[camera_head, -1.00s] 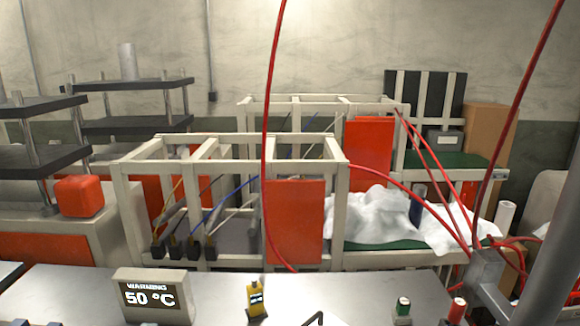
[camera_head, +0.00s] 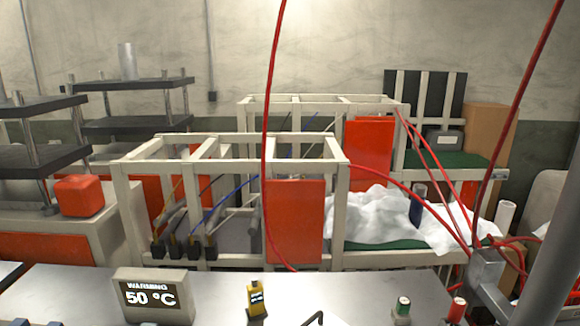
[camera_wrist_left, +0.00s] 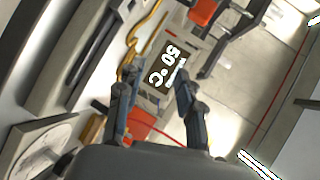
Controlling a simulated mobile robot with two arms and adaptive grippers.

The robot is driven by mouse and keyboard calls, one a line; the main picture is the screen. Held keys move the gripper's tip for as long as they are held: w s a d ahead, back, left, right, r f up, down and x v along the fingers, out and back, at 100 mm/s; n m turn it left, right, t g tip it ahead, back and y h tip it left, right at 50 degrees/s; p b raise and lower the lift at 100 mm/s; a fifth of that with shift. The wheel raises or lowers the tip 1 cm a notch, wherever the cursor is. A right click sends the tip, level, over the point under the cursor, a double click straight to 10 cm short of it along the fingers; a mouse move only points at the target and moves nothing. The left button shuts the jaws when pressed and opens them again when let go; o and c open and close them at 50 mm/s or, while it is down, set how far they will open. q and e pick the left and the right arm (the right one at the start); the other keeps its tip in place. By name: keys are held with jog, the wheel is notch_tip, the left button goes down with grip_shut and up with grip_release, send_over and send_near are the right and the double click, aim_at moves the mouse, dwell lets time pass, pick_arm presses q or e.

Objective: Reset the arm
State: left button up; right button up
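In the left wrist view my left gripper (camera_wrist_left: 151,87) has its two dark fingers spread apart, with nothing visibly clamped between the tips. The warning display (camera_wrist_left: 166,68), reading 50 °C, shows beyond the fingertips. A red-orange patch (camera_wrist_left: 140,124) shows between the fingers lower down; I cannot tell what it belongs to. Neither gripper shows in the head view. There the same warning display (camera_head: 154,296) stands upright on the grey metal table (camera_head: 220,290) at the front left.
A yellow device (camera_head: 256,299), a green spool (camera_head: 403,307) and a red spool (camera_head: 457,310) stand along the table's front. Behind are a white frame machine (camera_head: 337,220) with a red panel (camera_head: 295,222) and crumpled white film (camera_head: 375,217). Red cables (camera_head: 268,120) cross the view.

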pick_arm(q)
jog(key=s+d+f+n+g+h, duration=0.4)
jog(key=s+d+f, duration=0.1)
jog(key=s, duration=0.2)
jog(key=s+d+f+n+g+h, duration=0.4)
jog(key=s+d+f+g, duration=0.15)
jog(key=s, duration=0.25)
notch_tip(320, 180, down, 26)
jog(key=s, duration=0.2)
jog(key=s+a+f+g+b, duration=0.1)
jog(key=s+a+f, duration=0.1)
jog(key=s+f, duration=1.3)
jog(key=shift+a+f+m+g, duration=0.3)
jog(key=shift+f+g, duration=0.05)
jog(key=shift+f, duration=0.1)
